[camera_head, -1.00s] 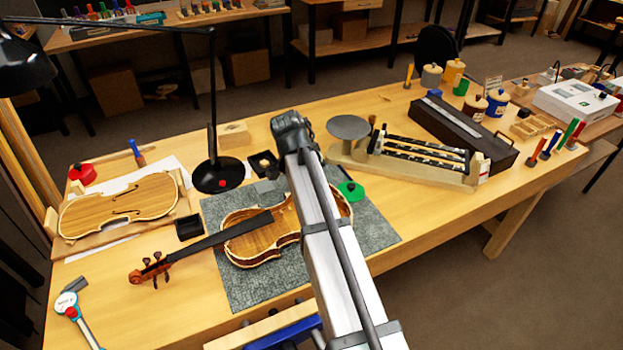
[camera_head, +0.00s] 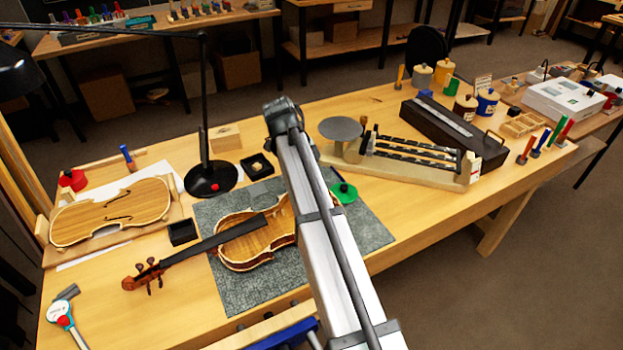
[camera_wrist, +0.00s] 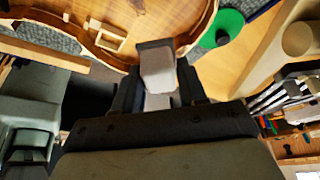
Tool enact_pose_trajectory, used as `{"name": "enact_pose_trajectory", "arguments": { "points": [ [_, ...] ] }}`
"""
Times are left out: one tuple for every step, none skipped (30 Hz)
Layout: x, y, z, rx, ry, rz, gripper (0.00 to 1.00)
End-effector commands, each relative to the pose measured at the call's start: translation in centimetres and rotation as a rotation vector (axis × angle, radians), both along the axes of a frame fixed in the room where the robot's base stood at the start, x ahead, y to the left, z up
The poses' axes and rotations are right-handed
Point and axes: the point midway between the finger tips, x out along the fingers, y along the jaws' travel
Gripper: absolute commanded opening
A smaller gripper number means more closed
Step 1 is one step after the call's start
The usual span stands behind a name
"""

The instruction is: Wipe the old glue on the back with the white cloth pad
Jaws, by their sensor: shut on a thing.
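In the wrist view my gripper (camera_wrist: 157,75) is shut on the white cloth pad (camera_wrist: 157,62), which sits between its dark fingers. The pad is close to the edge of the open violin body (camera_wrist: 140,20); I cannot tell whether it touches. My arm covers the right part of the body and hides my gripper and the pad there. I cannot make out the old glue on the back.
The violin top (camera_head: 110,212) lies in a wooden cradle at left. The lamp base (camera_head: 210,180), a small black tray (camera_head: 257,166) and an empty black box (camera_head: 182,232) stand near the mat. A green round lid (camera_head: 344,192) and a scale (camera_head: 400,160) are right of my arm.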

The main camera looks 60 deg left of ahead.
Motion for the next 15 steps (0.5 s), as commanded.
{"name": "enact_pose_trajectory", "arguments": {
  "points": [
    [0.0, 0.0, -0.1, 0.0, 0.0, -0.007, 0.17],
    [0.0, 0.0, -0.2, 0.0, 0.0, -0.009, 0.17],
    [0.0, 0.0, -0.4, 0.0, 0.0, -0.01, 0.17],
    [0.0, 0.0, -0.6, -0.001, 0.001, -0.01, 0.17],
    [0.0, 0.0, -0.7, -0.001, 0.001, -0.01, 0.17],
    [0.0, 0.0, -1.0, 0.0, 0.0, -0.009, 0.17],
    [0.0, 0.0, -1.2, 0.0, 0.0, -0.009, 0.17],
    [0.0, 0.0, -1.5, 0.0, 0.0, -0.009, 0.17],
    [0.0, 0.0, -1.8, 0.001, 0.001, -0.008, 0.17],
    [0.0, 0.0, -2.1, 0.001, 0.001, -0.008, 0.17],
    [0.0, 0.0, -2.3, 0.001, 0.001, -0.008, 0.17],
    [0.0, 0.0, -2.7, 0.001, 0.001, -0.008, 0.17],
    [0.0, 0.0, -3.0, -0.001, 0.001, -0.007, 0.17],
    [0.0, 0.0, -3.3, -0.001, 0.001, -0.007, 0.17],
    [0.0, 0.0, -3.7, -0.001, 0.001, -0.007, 0.17]
  ]
}}
